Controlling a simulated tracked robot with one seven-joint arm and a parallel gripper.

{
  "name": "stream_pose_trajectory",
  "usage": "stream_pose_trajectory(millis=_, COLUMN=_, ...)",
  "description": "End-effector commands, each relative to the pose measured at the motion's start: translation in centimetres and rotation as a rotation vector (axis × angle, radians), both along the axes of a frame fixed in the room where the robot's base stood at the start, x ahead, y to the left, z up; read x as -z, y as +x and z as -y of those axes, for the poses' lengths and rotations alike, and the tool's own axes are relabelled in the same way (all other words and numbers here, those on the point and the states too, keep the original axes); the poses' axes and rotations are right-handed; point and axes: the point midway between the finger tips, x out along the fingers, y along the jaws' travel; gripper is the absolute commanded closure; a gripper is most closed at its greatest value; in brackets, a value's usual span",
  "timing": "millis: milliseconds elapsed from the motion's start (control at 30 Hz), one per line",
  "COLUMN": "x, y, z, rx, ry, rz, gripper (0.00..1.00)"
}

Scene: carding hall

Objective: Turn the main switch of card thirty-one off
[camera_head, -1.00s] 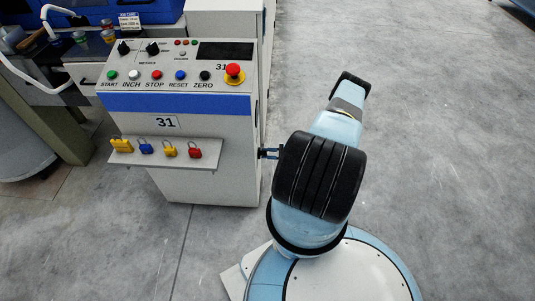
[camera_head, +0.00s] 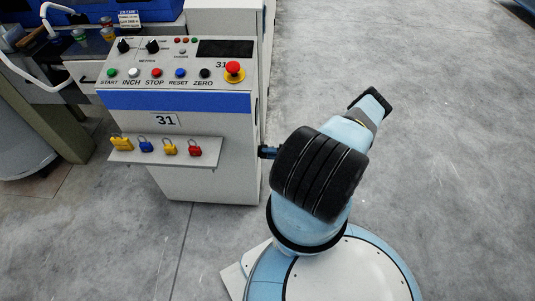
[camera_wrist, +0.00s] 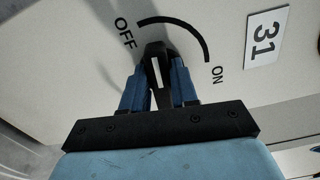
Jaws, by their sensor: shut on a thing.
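The main switch (camera_wrist: 156,72) is a black handle with a white stripe, on the pale side panel of card thirty-one. Its OFF label (camera_wrist: 125,32) and ON label (camera_wrist: 216,75) stand at the two ends of a black arc. The handle's tip points up in the wrist view, between the labels and nearer OFF. My gripper (camera_wrist: 160,85) is shut on the switch handle, one blue finger on each side. In the head view my gripper (camera_head: 268,152) reaches the cabinet's right side, and the switch is hidden there.
The card's cabinet (camera_head: 215,165) has a button panel with a red emergency stop (camera_head: 233,69). A front shelf (camera_head: 125,157) carries several padlocks, including a red one (camera_head: 195,151). A number plate 31 (camera_wrist: 266,38) is beside the switch. Floor at right is clear.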

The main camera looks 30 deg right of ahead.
Motion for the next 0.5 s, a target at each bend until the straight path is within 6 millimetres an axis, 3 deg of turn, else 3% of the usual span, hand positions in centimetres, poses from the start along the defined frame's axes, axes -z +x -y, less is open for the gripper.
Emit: stream_pose_trajectory(millis=500, x=0.5, y=-0.34, z=-0.21, rx=-0.004, ry=-0.081, rz=0.11, gripper=1.0)
